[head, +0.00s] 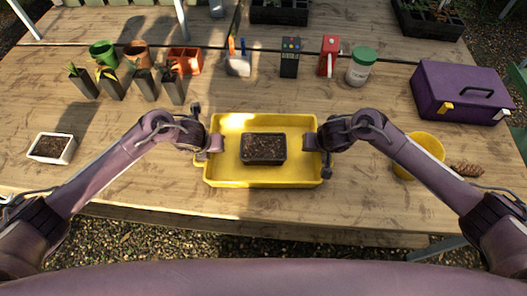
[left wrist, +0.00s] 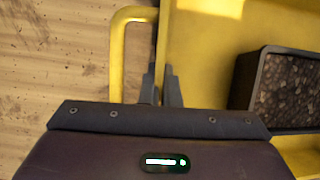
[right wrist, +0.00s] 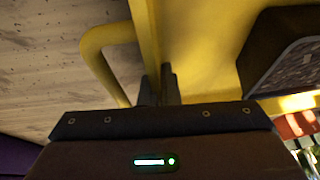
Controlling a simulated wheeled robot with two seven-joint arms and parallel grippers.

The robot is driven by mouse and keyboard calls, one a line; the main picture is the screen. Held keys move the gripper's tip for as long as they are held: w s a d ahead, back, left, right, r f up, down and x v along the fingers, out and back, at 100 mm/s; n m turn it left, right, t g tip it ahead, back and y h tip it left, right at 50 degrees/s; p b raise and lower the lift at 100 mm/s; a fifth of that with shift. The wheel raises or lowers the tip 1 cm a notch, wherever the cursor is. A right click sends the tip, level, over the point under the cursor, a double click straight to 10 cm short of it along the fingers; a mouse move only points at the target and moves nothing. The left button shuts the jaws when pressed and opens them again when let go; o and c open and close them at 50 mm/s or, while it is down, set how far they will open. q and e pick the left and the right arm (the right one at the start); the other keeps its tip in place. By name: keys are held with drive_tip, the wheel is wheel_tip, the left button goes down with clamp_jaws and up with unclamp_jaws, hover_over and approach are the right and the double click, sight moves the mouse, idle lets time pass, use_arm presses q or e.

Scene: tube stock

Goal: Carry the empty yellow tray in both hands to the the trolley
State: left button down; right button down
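The yellow tray (head: 225,176) is in the middle of the wooden bench, near its front edge. A black rectangular pot of dark soil (head: 263,149) stands in it, so the tray is not empty. My left gripper (head: 213,143) is at the tray's left side; in the left wrist view its fingers (left wrist: 162,85) are close together on the tray's rim beside the looped handle. My right gripper (head: 315,142) is at the right side, its fingers (right wrist: 159,85) likewise closed on the rim. I cannot tell whether the tray is lifted. No trolley is visible.
A yellow pot (head: 426,147) and a brown cone (head: 467,170) are right of the tray. A purple toolbox (head: 455,92) stands farther back. A white planter (head: 52,148) is at left. Plant pots, a red container (head: 328,56) and a green-lidded jar (head: 362,67) line the back.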

use_arm(q)
drive_tip(key=shift+r, duration=0.1)
use_arm(e)
drive_tip(key=shift+r, duration=0.1)
